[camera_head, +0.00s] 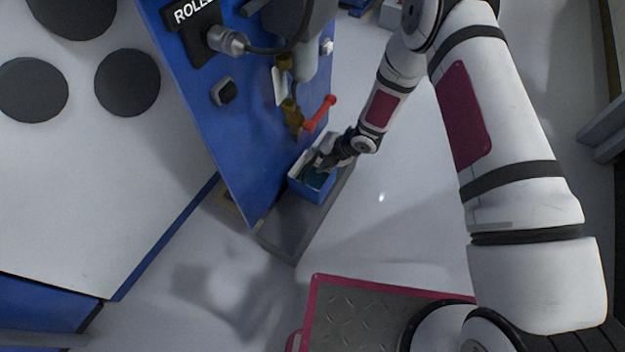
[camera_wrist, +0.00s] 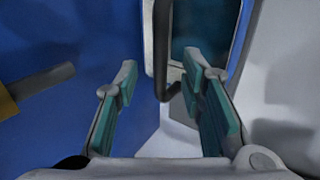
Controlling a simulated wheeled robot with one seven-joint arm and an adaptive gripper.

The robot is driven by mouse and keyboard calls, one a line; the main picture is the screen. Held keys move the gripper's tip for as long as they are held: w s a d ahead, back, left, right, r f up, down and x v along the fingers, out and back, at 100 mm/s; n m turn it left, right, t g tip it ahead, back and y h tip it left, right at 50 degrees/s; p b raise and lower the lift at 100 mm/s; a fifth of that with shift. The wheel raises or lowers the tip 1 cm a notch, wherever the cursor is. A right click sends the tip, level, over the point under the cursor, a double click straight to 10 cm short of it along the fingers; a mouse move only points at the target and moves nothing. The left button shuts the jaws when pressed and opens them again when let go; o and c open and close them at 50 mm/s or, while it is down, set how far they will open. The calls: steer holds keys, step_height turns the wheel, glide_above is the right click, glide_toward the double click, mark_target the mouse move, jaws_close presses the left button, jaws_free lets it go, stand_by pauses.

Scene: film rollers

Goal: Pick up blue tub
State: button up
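The blue tub (camera_head: 318,193) sits on a narrow grey ledge beside the blue machine panel in the head view. It has a pale rim and a dark teal inside. My gripper (camera_head: 326,158) is at the tub's far upper side and partly hides that rim. In the wrist view my gripper (camera_wrist: 162,78) is open, its two teal-padded fingers well apart. The tub (camera_wrist: 149,30) shows at top centre to right, with its pale left rim and a dark curved bar between the fingers. I cannot tell whether a finger touches the tub.
The blue panel (camera_head: 215,125) rises close to the left of the tub, with a red-handled brass valve (camera_head: 318,114) above it. The grey ledge (camera_head: 285,228) is bare in front of the tub. Pale floor (camera_head: 400,215) lies open to the right.

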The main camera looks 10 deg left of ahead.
mark_target(312, 162)
steer(key=b+x, duration=0.1)
steer(key=x, duration=0.3)
steer(key=shift+f+b, duration=0.1)
steer(key=shift+b, duration=0.2)
steer(key=shift+c, duration=0.5)
jaws_close()
